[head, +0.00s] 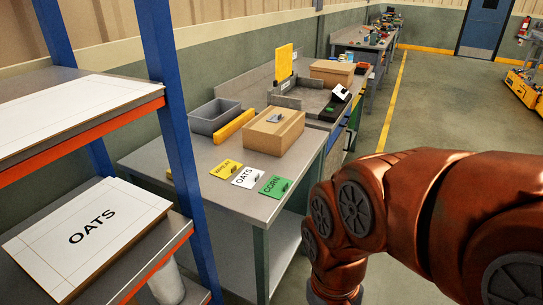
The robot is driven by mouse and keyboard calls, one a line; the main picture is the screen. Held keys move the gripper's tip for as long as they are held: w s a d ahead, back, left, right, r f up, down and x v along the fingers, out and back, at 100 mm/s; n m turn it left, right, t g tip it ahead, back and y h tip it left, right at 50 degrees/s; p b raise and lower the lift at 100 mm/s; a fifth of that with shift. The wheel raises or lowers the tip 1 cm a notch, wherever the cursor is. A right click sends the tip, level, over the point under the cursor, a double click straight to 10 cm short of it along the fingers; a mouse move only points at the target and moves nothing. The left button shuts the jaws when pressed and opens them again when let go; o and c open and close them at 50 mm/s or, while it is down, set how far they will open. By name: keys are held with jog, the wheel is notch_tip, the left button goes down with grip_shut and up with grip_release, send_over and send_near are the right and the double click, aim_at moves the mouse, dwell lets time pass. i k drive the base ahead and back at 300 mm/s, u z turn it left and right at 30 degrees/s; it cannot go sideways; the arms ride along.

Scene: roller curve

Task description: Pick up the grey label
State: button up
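A small grey flat piece (275,118) lies on top of the closed cardboard box (274,133) on the workbench; it looks like the grey label, but any writing on it is too small to read. Three other labels lie in a row at the bench's front edge: a yellow label (227,169), a white label reading OATS (248,177) and a green label reading CORN (275,186). Each carries a small dark piece. My copper-coloured arm fills the lower right, apart from the labels. My gripper is out of the picture.
A grey bin (213,117) and a yellow bar (234,126) sit beside the box. A black device (336,103) is behind it. Open floor (440,105) lies to the right.

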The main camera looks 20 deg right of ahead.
aim_at(275, 118)
jog(key=z, duration=1.5)
jog(key=i, duration=1.95)
jog(key=u, duration=3.15)
jog(key=i, duration=0.5)
jog(key=u, duration=0.05)
